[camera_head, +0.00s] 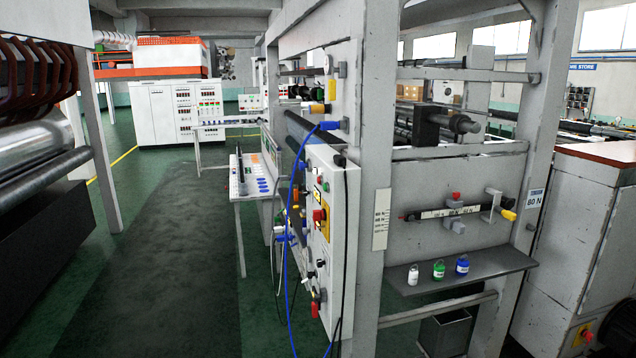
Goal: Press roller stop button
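A white control box (345,225) is mounted on the side of the grey machine frame, right of the picture's middle. Its narrow front panel is seen at a steep angle. A red button (319,215) sits on a yellow plate (326,222) on that panel. Several small lamps and knobs are above and below it. I cannot read the labels, so I cannot tell which control is the roller stop button. A red handle (315,308) hangs near the bottom of the panel. Neither of my grippers is in view.
Blue hoses (289,240) hang in front of the control box. A shelf (460,270) right of it holds white, green and blue bottles. A white table (250,180) stands behind the box. Dark rollers (45,170) stand at the left. The green floor aisle (170,270) between is clear.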

